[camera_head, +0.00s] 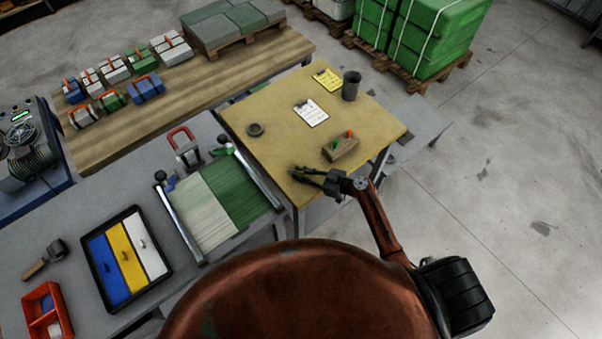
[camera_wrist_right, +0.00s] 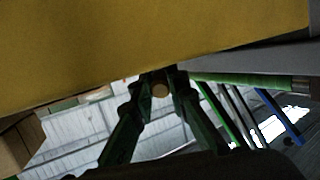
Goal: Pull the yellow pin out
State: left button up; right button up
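A wooden block (camera_head: 341,149) stands on the yellow tabletop (camera_head: 268,110). A green pin (camera_head: 336,146) and a red pin (camera_head: 349,133) stick up from it. I see no yellow pin in the block. My right gripper (camera_head: 296,174) is beside the block on its near left, at the table's near side. In the right wrist view its dark fingers (camera_wrist_right: 164,80) close in around a small, round, tan end (camera_wrist_right: 160,90), which looks like the yellow pin in shadow. The rest of this piece is hidden. My left gripper is not in view.
A dark cup (camera_head: 351,86), two clipboards (camera_head: 311,113) and a dark ring (camera_head: 256,129) are on the same table. A grey bench with a tray (camera_head: 83,236) of coloured compartments is at left. The tabletop around the block is mostly clear.

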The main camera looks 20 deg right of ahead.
jog(key=shift+o, duration=0.8)
jog(key=o, duration=0.3)
jog(key=shift+o, duration=0.4)
jog(key=shift+s, duration=0.1)
jog(key=v, duration=1.2)
jog(key=shift+a, duration=0.1)
